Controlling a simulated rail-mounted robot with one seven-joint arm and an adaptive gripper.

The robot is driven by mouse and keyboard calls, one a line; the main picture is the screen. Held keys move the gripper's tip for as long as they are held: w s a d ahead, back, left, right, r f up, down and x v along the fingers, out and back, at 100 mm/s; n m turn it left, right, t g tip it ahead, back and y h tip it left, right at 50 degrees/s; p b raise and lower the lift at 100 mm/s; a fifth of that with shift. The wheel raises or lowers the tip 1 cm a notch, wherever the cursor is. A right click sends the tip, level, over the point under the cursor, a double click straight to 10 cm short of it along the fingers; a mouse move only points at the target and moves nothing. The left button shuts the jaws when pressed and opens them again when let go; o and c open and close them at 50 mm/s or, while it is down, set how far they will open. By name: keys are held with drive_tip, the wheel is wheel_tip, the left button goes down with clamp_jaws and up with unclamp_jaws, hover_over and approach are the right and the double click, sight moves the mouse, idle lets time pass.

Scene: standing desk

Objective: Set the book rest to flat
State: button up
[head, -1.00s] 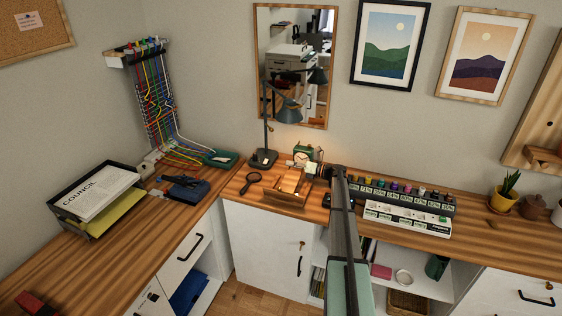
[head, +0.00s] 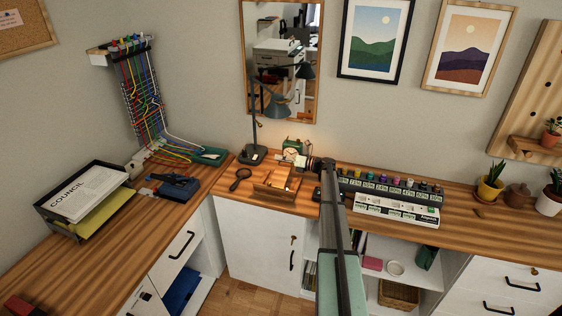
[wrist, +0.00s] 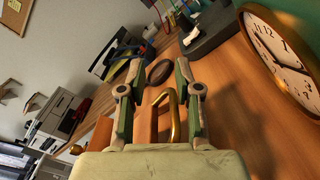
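The book rest (head: 273,190) is a small wooden stand on the desk, left of my arm's end in the head view. Its panel angle is too small to read there. In the wrist view a wooden part of it (wrist: 103,134) and a brass loop (wrist: 174,108) show low between and beside the fingers. My gripper (wrist: 159,70) is open, its two fingers apart on either side of the brass loop, with no visible grip on it. In the head view my gripper (head: 300,162) is above the rest's back right side, close to the clock.
A green clock (head: 292,150) stands just behind the rest; its brass-rimmed face (wrist: 288,52) is close right of the fingers. A magnifier (head: 240,178) lies left, a desk lamp (head: 254,154) behind it. A rack of pots (head: 395,188) stands right. Bare desk lies front left.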

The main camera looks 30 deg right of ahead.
wheel_tip(320, 180, up, 9)
idle(0.4)
